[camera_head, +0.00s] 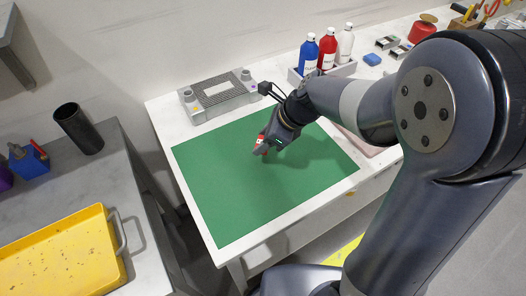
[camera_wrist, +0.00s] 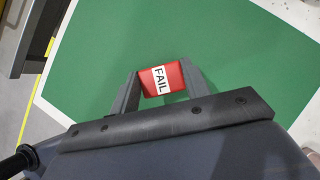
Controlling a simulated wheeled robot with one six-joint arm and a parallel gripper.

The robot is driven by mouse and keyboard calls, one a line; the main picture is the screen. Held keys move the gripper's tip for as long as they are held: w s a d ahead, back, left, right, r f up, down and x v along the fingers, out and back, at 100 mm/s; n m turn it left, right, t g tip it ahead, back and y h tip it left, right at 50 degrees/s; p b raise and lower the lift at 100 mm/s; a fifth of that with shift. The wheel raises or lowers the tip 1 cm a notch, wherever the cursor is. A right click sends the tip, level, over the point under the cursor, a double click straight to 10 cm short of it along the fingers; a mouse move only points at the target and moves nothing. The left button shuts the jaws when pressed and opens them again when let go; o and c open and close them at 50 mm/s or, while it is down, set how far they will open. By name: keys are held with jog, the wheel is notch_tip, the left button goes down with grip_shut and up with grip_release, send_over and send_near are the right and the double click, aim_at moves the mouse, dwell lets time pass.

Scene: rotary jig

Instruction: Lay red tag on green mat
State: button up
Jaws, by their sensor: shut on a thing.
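The red tag (camera_wrist: 176,76) has a white label reading "FAIL". My gripper (camera_wrist: 160,82) is shut on it, with one finger at each side, in the wrist view. In the head view the red tag (camera_head: 261,142) shows as a small red and white patch at the tip of my gripper (camera_head: 262,148), partly hidden by the fingers. The green mat (camera_head: 215,190) lies flat on the white table, and my gripper is over its upper middle part. I cannot tell whether the tag touches the mat.
A grey jig (camera_head: 218,95) stands behind the mat. Blue, red (camera_head: 327,50) and white bottles stand in a holder at the back. A grey bench at left bears a yellow tray (camera_head: 60,262) and a black cylinder (camera_head: 78,128). The mat's left and front parts are clear.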

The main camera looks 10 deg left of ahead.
aim_at(264, 158)
jog(key=shift+f+b, duration=0.35)
jog(key=shift+f, duration=1.8)
jog(key=shift+f, duration=0.2)
jog(key=o, duration=1)
jog(key=shift+o, duration=0.2)
jog(key=shift+r, duration=0.1)
jog(key=shift+r, duration=0.25)
jog(key=p+v, duration=0.1)
jog(key=v, duration=1)
jog(key=shift+d+r, duration=0.25)
jog(key=shift+r, duration=0.05)
jog(key=shift+s, duration=0.1)
